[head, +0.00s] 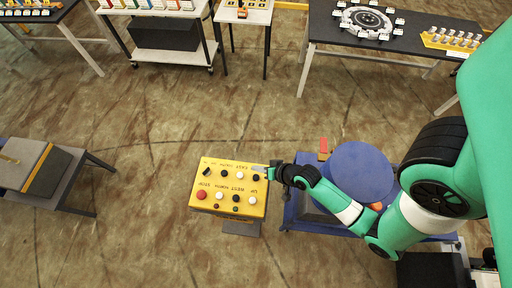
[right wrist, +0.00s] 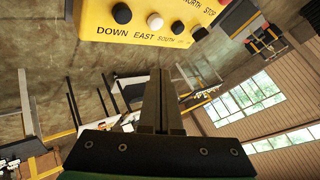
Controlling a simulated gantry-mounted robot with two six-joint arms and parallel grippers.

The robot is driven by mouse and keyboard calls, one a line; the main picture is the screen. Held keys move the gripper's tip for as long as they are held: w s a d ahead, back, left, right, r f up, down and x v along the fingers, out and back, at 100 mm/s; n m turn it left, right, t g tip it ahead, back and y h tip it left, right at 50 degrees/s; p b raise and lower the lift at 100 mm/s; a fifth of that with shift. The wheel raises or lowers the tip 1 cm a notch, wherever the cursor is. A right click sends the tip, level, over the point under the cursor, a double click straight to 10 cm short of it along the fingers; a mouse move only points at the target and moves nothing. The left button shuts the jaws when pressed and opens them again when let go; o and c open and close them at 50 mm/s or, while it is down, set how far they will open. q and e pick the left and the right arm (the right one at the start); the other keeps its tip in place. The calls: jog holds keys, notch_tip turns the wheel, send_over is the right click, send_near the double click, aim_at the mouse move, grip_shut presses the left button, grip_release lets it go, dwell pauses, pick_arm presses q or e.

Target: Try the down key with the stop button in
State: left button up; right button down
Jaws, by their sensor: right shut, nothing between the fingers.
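The yellow control box (head: 228,204) stands in the middle of the head view, with rows of round buttons and printed labels. The red stop button (head: 201,195) is at its left; I cannot tell whether it is pressed in. The black down key (head: 256,177) is at the box's right end, and it shows above the DOWN label in the right wrist view (right wrist: 121,13). My right gripper (head: 268,172) is at the box's right edge, close to the down key. Its fingers (right wrist: 160,75) are shut and empty; contact with the key is not visible. My left gripper is out of view.
A blue cart (head: 292,216) with a round blue top (head: 361,170) stands right of the box, beneath my right arm. A grey table (head: 70,180) is at the left. Several tables line the back. The floor left of the box is clear.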

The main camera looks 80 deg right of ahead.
aim_at(258, 179)
notch_tip(258, 179, down, 9)
jog(key=b, duration=0.6)
jog(key=shift+w+r, duration=0.1)
dwell(1.8)
jog(key=shift+f+b, duration=0.4)
jog(key=shift+f, duration=0.05)
jog(key=shift+f+b, duration=0.45)
jog(key=shift+f, duration=0.15)
dwell(0.5)
jog(key=shift+r, duration=0.1)
dwell(1.4)
jog(key=shift+r+p, duration=0.95)
jog(key=shift+p, duration=0.2)
